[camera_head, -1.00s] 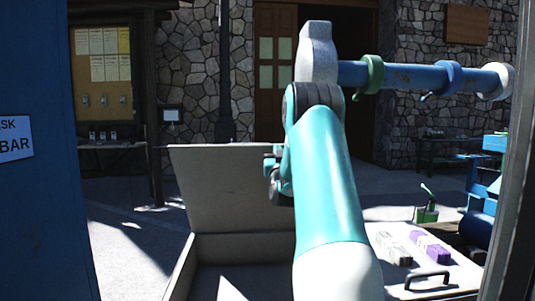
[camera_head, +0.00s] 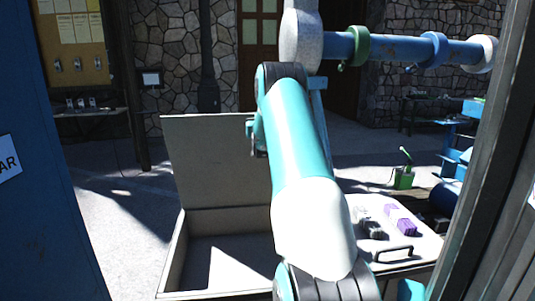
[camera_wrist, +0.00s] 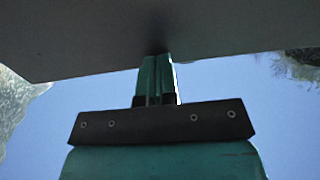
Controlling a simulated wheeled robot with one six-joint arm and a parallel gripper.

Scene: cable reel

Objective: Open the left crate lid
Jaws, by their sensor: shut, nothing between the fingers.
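The left crate's lid (camera_head: 215,160) is a grey panel in the head view. It stands raised, leaning slightly back, above the open left crate (camera_head: 175,255). The crate's inside shows, with a sunlit patch on its floor. My gripper (camera_head: 257,148) is at the lid's upper right part, partly hidden by my teal arm. In the wrist view my gripper (camera_wrist: 157,75) has its green fingers together and empty. Their tips reach the face of the grey lid (camera_wrist: 230,30), seemingly touching it. The lid's right side is hidden behind my arm in the head view.
The right crate's lid (camera_head: 425,245) lies shut, with a black handle (camera_head: 393,252) and grey and purple blocks (camera_head: 405,224) on it. A blue wall (camera_head: 45,220) stands at left, a dark post (camera_head: 480,170) at right. A blue bar (camera_head: 395,48) hangs above.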

